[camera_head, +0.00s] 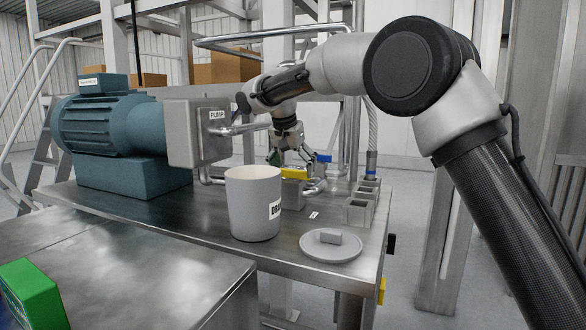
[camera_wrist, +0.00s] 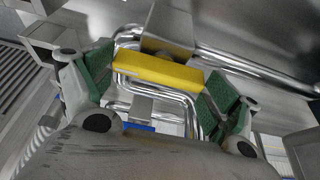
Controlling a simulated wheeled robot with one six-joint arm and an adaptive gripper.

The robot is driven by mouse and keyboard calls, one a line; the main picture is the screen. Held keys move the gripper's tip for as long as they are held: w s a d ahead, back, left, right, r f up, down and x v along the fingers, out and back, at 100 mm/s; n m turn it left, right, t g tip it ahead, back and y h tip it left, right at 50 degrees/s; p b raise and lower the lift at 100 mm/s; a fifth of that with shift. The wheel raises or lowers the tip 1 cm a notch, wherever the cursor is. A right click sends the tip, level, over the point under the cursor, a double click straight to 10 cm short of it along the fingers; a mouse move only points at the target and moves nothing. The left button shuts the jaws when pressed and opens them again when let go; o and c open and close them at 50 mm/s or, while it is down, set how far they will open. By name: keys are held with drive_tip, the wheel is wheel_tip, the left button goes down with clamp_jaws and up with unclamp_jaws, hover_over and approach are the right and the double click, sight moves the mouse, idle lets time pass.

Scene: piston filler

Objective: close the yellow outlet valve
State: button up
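The yellow outlet valve handle (camera_head: 293,173) sits on the metal pipework at the middle of the steel table. In the wrist view the yellow handle (camera_wrist: 158,70) lies crosswise between my fingers, in front of bent shiny pipes. My gripper (camera_head: 290,158) is above and behind the handle, pointing down. In the wrist view my gripper (camera_wrist: 155,88) has its green finger pads spread wide, one on each side of the handle. I see no clear contact; the right pad is very close to the handle's right end. A blue handle (camera_wrist: 138,127) shows nearer my palm.
A grey labelled bucket (camera_head: 250,205) stands in front of the valve, with its lid (camera_head: 331,245) to the right. A pump box (camera_head: 196,132) and teal motor (camera_head: 110,125) are at left. Small square cups (camera_head: 358,212) stand right. The table's front strip is clear.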

drive_tip(key=shift+c, duration=0.9)
drive_tip(key=n, duration=0.2)
drive_tip(key=n+y, duration=0.1)
drive_tip(key=shift+d+n+y, duration=0.15)
drive_tip(key=shift+n+y, duration=0.15)
drive_tip(key=shift+n, duration=0.1)
drive_tip(key=n+y, duration=0.1)
drive_tip(key=n, duration=0.1)
drive_tip(key=n+y, duration=0.1)
drive_tip(key=n, duration=0.2)
drive_tip(key=shift+d, duration=0.1)
drive_tip(key=n+g+y, duration=0.1)
drive_tip(key=n, duration=0.4)
drive_tip(key=shift+w, duration=0.1)
drive_tip(key=shift+d+n+g+y, duration=0.1)
drive_tip(key=shift+n+g+y, duration=0.3)
drive_tip(key=shift+n, duration=0.65)
drive_tip(key=shift+n+g+y, duration=0.2)
drive_tip(key=shift+n+g, duration=0.3)
drive_tip(key=shift+n, duration=0.55)
